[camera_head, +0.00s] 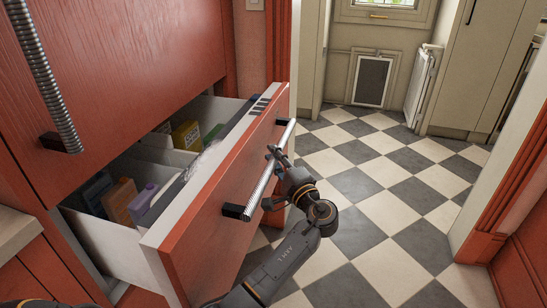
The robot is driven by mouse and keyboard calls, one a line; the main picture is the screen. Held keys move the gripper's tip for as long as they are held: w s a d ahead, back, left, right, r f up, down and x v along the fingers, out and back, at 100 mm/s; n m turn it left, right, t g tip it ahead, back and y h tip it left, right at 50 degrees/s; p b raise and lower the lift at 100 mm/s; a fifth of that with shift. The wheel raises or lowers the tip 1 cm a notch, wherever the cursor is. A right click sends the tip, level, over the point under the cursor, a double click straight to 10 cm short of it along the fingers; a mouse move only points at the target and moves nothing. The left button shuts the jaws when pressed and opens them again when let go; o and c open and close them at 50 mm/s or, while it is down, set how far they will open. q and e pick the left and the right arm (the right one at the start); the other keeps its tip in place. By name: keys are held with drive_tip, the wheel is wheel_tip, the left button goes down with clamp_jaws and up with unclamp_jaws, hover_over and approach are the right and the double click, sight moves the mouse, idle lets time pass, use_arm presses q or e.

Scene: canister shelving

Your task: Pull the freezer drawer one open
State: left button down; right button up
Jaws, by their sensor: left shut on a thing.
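The freezer drawer (215,225) has a red front and a pale inside. It is pulled well out of the red cabinet, and its inside is open to view. Its ribbed metal bar handle (263,182) with black end mounts runs along the front. My left gripper (274,158) is at the handle, about midway along the bar, and is shut on it. The arm reaches up to it from the bottom of the picture. The fingers' exact contact is partly hidden. My right gripper is not in view.
Several boxes and packages, including a yellow box (186,135) and a purple carton (142,203), lie in the drawer. A red upper door (120,60) with a ribbed handle is shut above. Checkered floor (370,185) is clear to the right. A red door frame (510,170) stands at far right.

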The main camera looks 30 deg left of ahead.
use_arm(q)
drive_tip(key=c, duration=1.2)
unclamp_jaws()
drive_tip(key=shift+d, duration=0.1)
drive_tip(key=shift+o, duration=0.2)
drive_tip(key=v, duration=1.2)
